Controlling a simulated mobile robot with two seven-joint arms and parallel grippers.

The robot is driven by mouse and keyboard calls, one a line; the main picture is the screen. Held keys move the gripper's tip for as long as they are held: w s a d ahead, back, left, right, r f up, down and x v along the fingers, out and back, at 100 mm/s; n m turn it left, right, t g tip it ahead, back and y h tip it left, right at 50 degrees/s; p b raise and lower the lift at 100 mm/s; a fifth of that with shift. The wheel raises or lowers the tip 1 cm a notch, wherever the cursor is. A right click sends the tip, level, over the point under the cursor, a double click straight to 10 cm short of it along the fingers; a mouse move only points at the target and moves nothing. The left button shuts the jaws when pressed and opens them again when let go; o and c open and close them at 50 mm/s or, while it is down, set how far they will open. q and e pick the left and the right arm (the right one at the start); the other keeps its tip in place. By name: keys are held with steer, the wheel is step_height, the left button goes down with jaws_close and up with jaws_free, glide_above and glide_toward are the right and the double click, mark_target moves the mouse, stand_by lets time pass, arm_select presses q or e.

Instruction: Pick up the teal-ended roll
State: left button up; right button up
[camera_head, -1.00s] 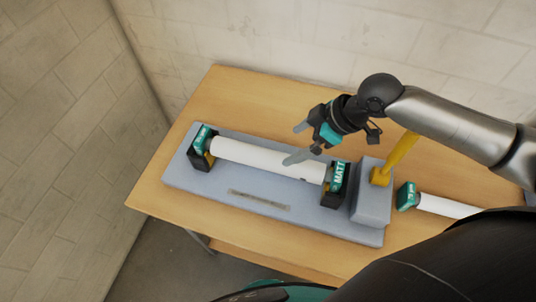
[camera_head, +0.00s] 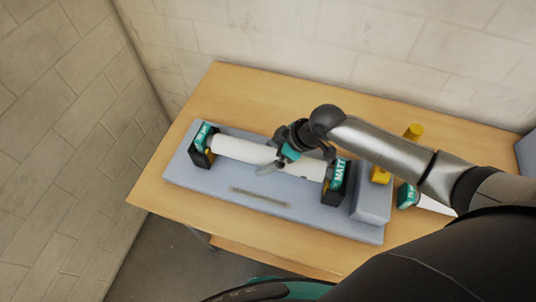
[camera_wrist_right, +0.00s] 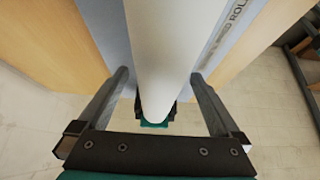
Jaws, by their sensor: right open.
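A white roll (camera_head: 232,149) lies lengthwise on the blue-grey laminator (camera_head: 215,186), between two dark holders with teal labelled ends; the right one (camera_head: 340,177) reads "MATT". My right gripper (camera_head: 270,156) is open over the middle of this roll. In the right wrist view the roll (camera_wrist_right: 168,45) runs between the two spread fingers, with a gap on each side; a teal end shows beyond the gripper's base. A second white roll (camera_head: 434,205) with a teal end (camera_head: 405,195) lies on the table to the right, partly hidden by my arm. My left gripper is not in view.
The laminator stands on a wooden table (camera_head: 220,90) near a block wall. Bare tabletop lies behind the laminator.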

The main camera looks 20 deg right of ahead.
steer(key=shift+a+f, duration=0.1)
steer(key=shift+f, duration=0.1)
steer(key=shift+c, duration=0.4)
jaws_close()
stand_by(0.3)
steer(key=shift+w+r, duration=0.1)
